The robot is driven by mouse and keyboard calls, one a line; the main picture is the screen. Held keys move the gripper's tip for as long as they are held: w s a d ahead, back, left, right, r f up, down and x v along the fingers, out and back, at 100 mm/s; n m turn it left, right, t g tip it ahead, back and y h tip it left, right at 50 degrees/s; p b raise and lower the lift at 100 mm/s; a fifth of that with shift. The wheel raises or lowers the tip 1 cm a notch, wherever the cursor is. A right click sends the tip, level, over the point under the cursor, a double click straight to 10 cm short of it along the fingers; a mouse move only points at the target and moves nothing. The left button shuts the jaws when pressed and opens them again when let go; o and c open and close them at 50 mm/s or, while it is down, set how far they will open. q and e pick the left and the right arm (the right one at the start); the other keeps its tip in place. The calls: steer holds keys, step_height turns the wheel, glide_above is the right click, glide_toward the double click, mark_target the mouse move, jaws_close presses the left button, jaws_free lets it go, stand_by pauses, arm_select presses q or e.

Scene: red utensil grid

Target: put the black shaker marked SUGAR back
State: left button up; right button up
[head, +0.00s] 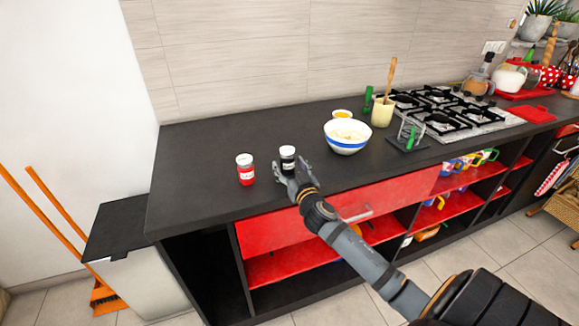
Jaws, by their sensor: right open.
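A small black shaker (288,162) with a white top stands upright on the dark counter near its front edge. Its marking is too small to read. A red shaker (246,173) with a white label and pale lid stands just to its left. My right gripper (289,171) is open at the front of the black shaker, with a finger toward each side of its lower part. I cannot tell whether the fingers touch it. The gripper hides the lower part of the shaker. My left gripper is not in view.
A white bowl with a blue band (347,145) stands to the right, with a pale cup (382,112) holding a wooden utensil behind it. A black stand (407,140) and the gas hob (445,108) are farther right. The counter (190,185) is clear at left.

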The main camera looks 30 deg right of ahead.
mark_target(290, 167)
steer(key=shift+r, duration=0.2)
steer(key=v, duration=0.4)
steer(key=shift+s+a+f+b, duration=0.1)
steer(key=shift+s+f+b, duration=0.2)
steer(key=shift+s+b, duration=0.1)
steer(key=v, duration=0.7)
steer(key=shift+r+p, duration=0.2)
steer(key=shift+p, duration=0.2)
steer(key=shift+s, duration=0.1)
